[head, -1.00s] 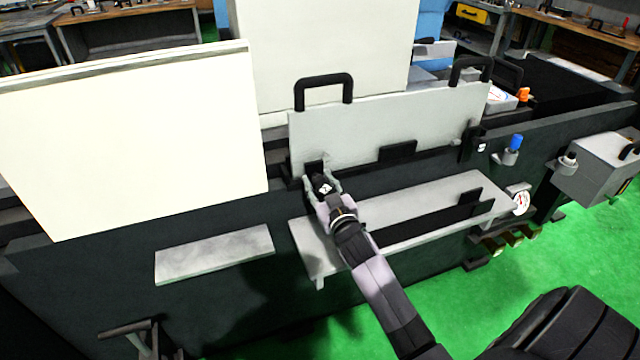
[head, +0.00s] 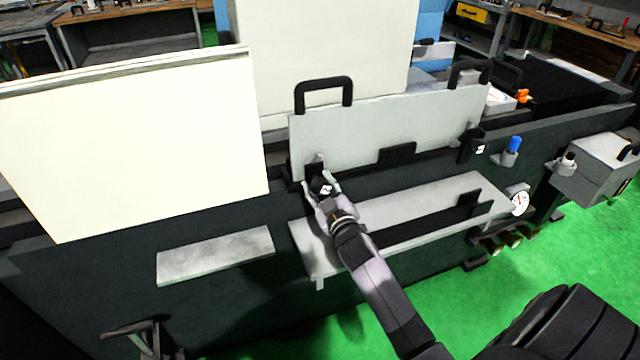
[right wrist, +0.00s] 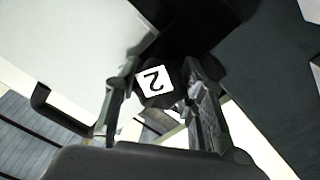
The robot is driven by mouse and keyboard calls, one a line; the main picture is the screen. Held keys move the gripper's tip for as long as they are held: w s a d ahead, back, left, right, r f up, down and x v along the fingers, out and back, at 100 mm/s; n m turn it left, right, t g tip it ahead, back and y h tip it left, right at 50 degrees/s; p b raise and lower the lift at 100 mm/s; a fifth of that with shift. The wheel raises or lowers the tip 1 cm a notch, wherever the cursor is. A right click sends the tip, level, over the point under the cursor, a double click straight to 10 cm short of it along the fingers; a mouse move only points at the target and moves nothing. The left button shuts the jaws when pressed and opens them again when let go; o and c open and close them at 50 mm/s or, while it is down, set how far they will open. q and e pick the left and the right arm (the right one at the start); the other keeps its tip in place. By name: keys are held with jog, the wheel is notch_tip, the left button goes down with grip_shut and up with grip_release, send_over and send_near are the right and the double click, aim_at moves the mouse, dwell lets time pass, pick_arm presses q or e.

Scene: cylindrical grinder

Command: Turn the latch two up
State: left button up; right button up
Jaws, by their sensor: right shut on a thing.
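Latch two is a small black piece with a white label reading 2 (right wrist: 153,80), seen in the right wrist view between my right gripper's fingers (right wrist: 160,95). In the head view my right gripper (head: 322,187) is at the lower left corner of the grey panel (head: 360,125), shut on the latch. The gripper and wrist hide much of the latch there. At the bottom left edge of the head view, a dark part (head: 130,333) looks like my left gripper, cut off by the frame; its opening is unclear.
A second black latch with a white label (head: 472,147) sits at the panel's right end. Two black handles (head: 323,82) stand on the panel's top edge. A grey shelf (head: 400,220) lies below the panel. A large white cover (head: 130,140) stands to the left.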

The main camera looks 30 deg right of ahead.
jog(key=n, duration=0.4)
jog(key=shift+n, duration=0.3)
jog(key=shift+p, duration=0.3)
jog(key=o, duration=1.2)
jog(key=v, duration=1.2)
jog(key=shift+a+r, duration=0.1)
